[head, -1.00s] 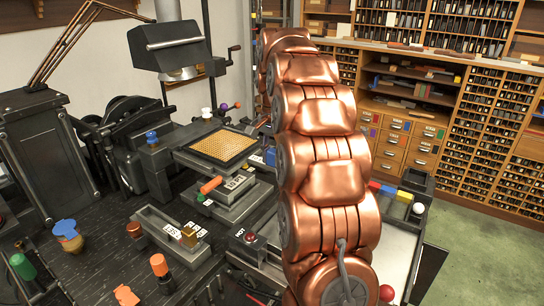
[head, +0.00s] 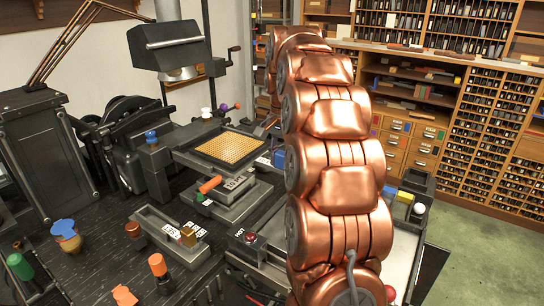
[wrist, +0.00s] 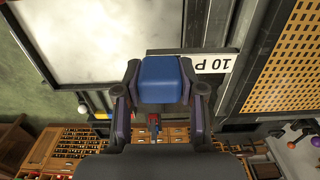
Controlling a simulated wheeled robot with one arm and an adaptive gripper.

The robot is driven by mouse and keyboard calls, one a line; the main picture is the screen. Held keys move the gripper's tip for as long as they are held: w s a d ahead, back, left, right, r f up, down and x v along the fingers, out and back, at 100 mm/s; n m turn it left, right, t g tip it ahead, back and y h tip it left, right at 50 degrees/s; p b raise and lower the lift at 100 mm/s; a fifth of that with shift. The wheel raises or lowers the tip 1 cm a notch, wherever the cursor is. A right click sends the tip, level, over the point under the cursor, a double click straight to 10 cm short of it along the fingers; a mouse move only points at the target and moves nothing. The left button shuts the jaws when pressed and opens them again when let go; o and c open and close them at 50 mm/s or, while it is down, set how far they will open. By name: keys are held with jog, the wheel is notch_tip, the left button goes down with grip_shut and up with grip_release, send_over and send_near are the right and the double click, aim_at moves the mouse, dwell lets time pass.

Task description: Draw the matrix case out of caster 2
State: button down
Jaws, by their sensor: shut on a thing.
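The matrix case (head: 229,148) is a dark frame with a gold grid, lying flat on the caster in the head view. Its grid also shows at the right of the wrist view (wrist: 285,62). My gripper (wrist: 160,82) is shut on a blue block, which appears to be the case's handle (wrist: 160,72); their join is not clear. A bit of blue (head: 279,158) shows beside the case in the head view, where my copper arm hides the gripper. A white label reading "10 P" (wrist: 213,64) lies beside the handle in the wrist view.
A pale flat surface (wrist: 110,30) lies beside the handle. An orange-handled part (head: 209,185) is in front. Type cabinets (head: 480,130) stand at the back right.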

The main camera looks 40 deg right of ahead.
jog(key=s, duration=0.1)
jog(key=s+d+b, duration=0.1)
jog(key=s, duration=0.2)
jog(key=shift+d, duration=0.25)
dwell(0.5)
jog(key=shift+r, duration=0.1)
